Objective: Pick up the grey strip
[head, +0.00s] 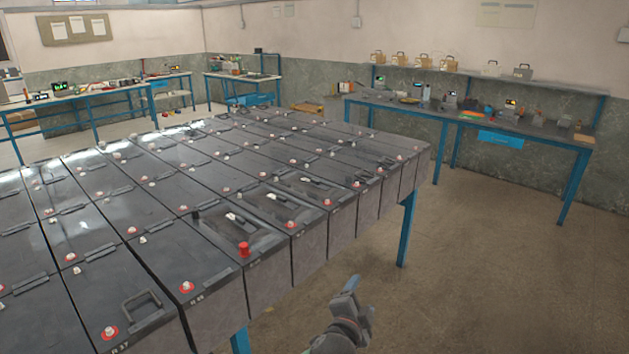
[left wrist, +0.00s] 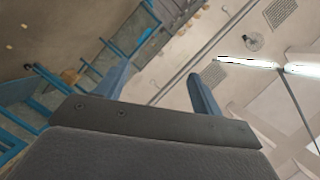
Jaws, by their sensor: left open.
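Rows of black batteries with red and pale terminals fill a large blue-legged stand in the head view. Several short pale grey pieces lie on the battery tops near the right edge; the nearest grey piece (head: 238,218) is behind a red terminal cap (head: 244,249). I cannot tell for sure which is the grey strip. My left gripper (head: 350,284) is low in front of the stand's right side, apart from the batteries, pointing up. In the left wrist view its two blue-grey fingers (left wrist: 159,74) are spread with nothing between them. My right gripper is not in view.
A black battery with a raised handle (head: 141,305) stands at the near corner. A blue-legged workbench (head: 470,117) with instruments stands along the right wall, and another bench (head: 75,94) at the far left. The floor (head: 490,270) to the right is clear.

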